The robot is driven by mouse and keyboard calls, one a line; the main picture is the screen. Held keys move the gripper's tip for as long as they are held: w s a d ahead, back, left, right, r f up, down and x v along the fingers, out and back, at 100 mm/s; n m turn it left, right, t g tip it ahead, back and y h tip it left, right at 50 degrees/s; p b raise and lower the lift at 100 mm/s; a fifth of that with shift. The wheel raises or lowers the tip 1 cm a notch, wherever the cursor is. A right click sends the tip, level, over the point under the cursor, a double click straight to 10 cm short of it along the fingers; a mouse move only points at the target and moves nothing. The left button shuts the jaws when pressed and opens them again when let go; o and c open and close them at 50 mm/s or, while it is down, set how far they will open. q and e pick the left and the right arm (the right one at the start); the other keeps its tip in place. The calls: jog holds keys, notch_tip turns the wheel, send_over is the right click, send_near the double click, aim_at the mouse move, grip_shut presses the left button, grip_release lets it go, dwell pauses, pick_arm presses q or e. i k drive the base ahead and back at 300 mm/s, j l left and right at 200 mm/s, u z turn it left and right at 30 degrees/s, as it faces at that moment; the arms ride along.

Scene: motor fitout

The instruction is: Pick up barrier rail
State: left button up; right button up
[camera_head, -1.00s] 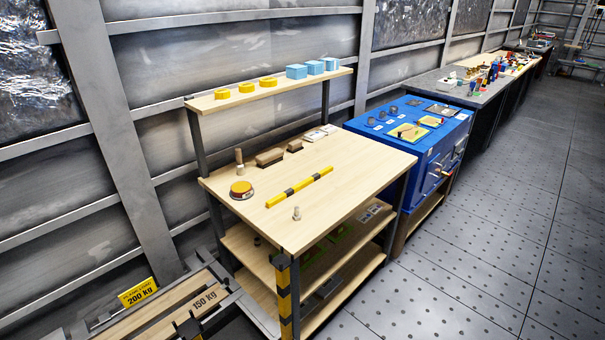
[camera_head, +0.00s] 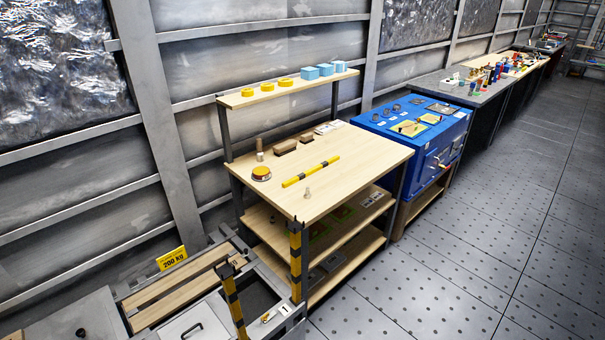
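The barrier rail (camera_head: 311,171) is a thin bar with yellow and black bands. It lies flat on the light wooden top of the workbench (camera_head: 370,160), slanting up to the right, near the middle of the top. Nothing covers it. Neither of my grippers is in the head view.
A round yellow-topped item (camera_head: 261,174), brown blocks (camera_head: 285,146) and a small bolt-like piece (camera_head: 307,192) stand around the rail. A striped post (camera_head: 295,262) rises at the bench's front corner. A blue cabinet (camera_head: 412,140) adjoins on the right. The floor (camera_head: 440,290) at right is clear.

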aim_at(297, 178)
jog(key=u, duration=3.25)
jog(key=k+l+u, duration=0.1)
jog(key=k+l, duration=0.15)
jog(key=l, duration=0.2)
jog(key=k+l+u, duration=0.15)
jog(key=l, duration=0.25)
jog(key=k+l, duration=0.35)
jog(key=l, duration=0.2)
jog(key=k+l, duration=0.75)
jog(key=l, duration=0.3)
jog(key=k+l, duration=0.35)
jog(key=l, duration=0.2)
jog(key=k+l, duration=0.35)
jog(key=l, duration=0.2)
jog(key=k+l, duration=0.4)
jog(key=l, duration=0.1)
